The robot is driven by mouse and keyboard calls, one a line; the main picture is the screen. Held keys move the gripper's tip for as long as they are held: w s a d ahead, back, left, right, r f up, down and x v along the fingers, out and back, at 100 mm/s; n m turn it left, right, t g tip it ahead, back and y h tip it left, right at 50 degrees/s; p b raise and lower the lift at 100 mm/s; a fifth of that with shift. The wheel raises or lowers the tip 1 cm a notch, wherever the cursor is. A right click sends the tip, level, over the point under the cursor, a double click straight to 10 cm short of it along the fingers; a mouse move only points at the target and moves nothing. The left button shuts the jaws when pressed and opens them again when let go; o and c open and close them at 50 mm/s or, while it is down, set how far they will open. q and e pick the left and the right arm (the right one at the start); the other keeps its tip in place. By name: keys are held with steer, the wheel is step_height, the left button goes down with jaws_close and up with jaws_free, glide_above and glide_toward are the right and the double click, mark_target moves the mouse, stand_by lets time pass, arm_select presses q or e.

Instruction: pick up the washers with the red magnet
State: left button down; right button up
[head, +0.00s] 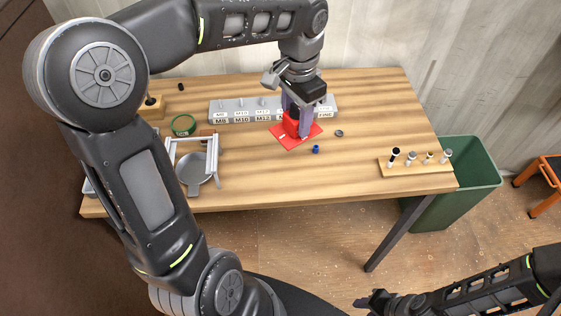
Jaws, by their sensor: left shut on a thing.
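My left gripper (297,128) reaches down over the table and is shut on the red magnet (290,124). The magnet is upright between the fingers, low over a red square mat (288,141); I cannot tell if it touches the mat. A small dark ring (339,133), perhaps a washer, lies on the wood right of the mat. I make out no other washers; any under the magnet are hidden. My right gripper (374,300) is at the bottom, off the table, too dark to tell if it is open.
A grey labelled bin row (230,113) stands behind the mat. A grey pan (194,171), white frame (212,150) and green tape roll (183,125) are left. A small blue piece (316,149) lies in front. A wooden peg block (415,167) is right, a green bin (460,190) beyond.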

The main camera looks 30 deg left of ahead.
arm_select(q)
steer(key=shift+w+r, duration=0.1)
steer(key=shift+w, duration=0.05)
steer(key=shift+w, duration=0.2)
steer(key=w+d+p, duration=0.1)
steer(key=w+d, duration=0.3)
steer(key=w, duration=1.1)
steer(key=shift+w, duration=0.35)
step_height(320, 180, down, 9)
steer(key=b, duration=0.5)
steer(key=shift+f, duration=0.45)
steer(key=shift+f+b, duration=0.75)
steer(key=shift+f, duration=0.3)
